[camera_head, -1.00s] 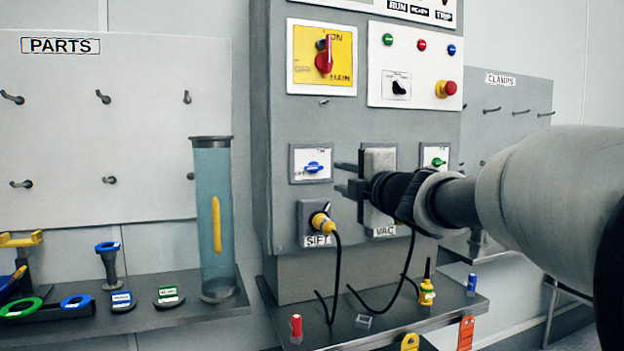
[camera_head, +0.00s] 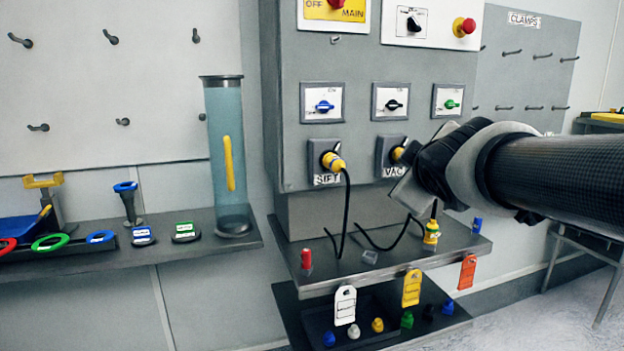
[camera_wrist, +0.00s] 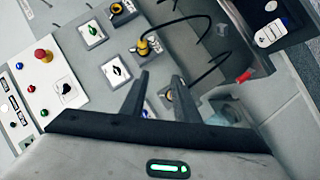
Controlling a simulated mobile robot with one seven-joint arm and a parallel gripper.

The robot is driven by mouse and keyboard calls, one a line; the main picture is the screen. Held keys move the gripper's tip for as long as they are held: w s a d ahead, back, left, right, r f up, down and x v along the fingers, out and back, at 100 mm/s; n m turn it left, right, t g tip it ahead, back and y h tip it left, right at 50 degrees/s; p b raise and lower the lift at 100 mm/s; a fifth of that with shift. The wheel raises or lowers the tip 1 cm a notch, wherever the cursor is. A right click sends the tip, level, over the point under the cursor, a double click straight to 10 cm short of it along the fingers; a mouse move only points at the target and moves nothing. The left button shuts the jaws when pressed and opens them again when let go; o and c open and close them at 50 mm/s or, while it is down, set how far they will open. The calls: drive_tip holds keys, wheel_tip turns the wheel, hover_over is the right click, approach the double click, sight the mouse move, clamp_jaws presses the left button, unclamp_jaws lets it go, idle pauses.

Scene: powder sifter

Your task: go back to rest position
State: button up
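My gripper (camera_head: 410,188) is in front of the lower right of the grey control cabinet (camera_head: 300,165), beside the VAC socket (camera_head: 389,158), which it partly covers. In the wrist view my gripper's two fingers (camera_wrist: 160,78) are apart with nothing held between them. They point toward the panel's sockets. The SIFT socket (camera_head: 318,172) has a yellow plug (camera_head: 333,161) with a black cable. Another yellow plug (camera_head: 399,154) shows at the VAC socket. Whether the fingers touch the panel cannot be told.
A shelf (camera_head: 345,278) below the cabinet bears a red peg (camera_head: 306,259) and a yellow connector (camera_head: 432,232). A clear tube (camera_head: 226,165) stands on the left shelf (camera_head: 210,252). The clamps board (camera_head: 525,75) is behind my arm. Open floor (camera_head: 550,315) lies at lower right.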

drive_tip(key=s+a+f+m+g+y, duration=0.15)
drive_tip(key=s+f+m+g, duration=0.3)
drive_tip(key=s+f, duration=0.6)
drive_tip(key=s+a+f+m+g, duration=0.4)
drive_tip(key=s+f, duration=0.4)
drive_tip(key=s, duration=0.5)
wheel_tip(320, 180, up, 28)
drive_tip(key=d+p, duration=0.1)
drive_tip(key=p, duration=2.7)
drive_tip(key=shift+s+d+f+m, duration=0.15)
drive_tip(key=shift+s+m, duration=0.05)
drive_tip(key=shift+m, duration=0.15)
drive_tip(key=shift+y, duration=0.25)
